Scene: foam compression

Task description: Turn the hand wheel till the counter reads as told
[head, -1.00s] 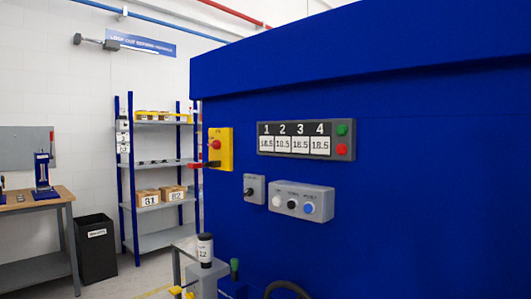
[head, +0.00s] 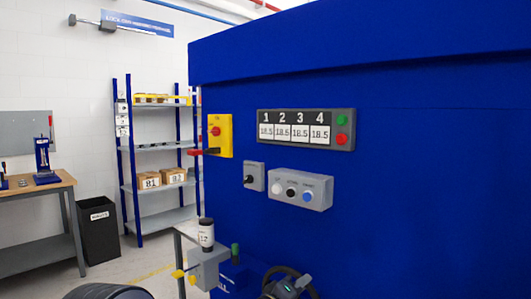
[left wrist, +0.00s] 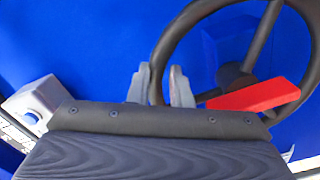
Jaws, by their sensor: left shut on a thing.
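The dark hand wheel (head: 311,288) shows at the bottom of the head view, partly cut off. In the left wrist view its rim (left wrist: 189,17), spokes and hub show against the blue machine. My left gripper (head: 288,286) is at the wheel. In the left wrist view its grey fingers (left wrist: 160,88) are on either side of the rim, shut on it. A red bar (left wrist: 255,95) lies across the lower part of the wheel there. A panel (head: 295,131) on the machine has windows numbered 1 to 4, each seeming to read 18.5. My right gripper is not in view.
A yellow switch box (head: 219,136) with a red handle and a grey button box (head: 300,190) are on the blue machine. A small stand with a dark-capped container (head: 206,235) is left of the wheel. Shelves (head: 160,147), a bin and a bench stand farther left.

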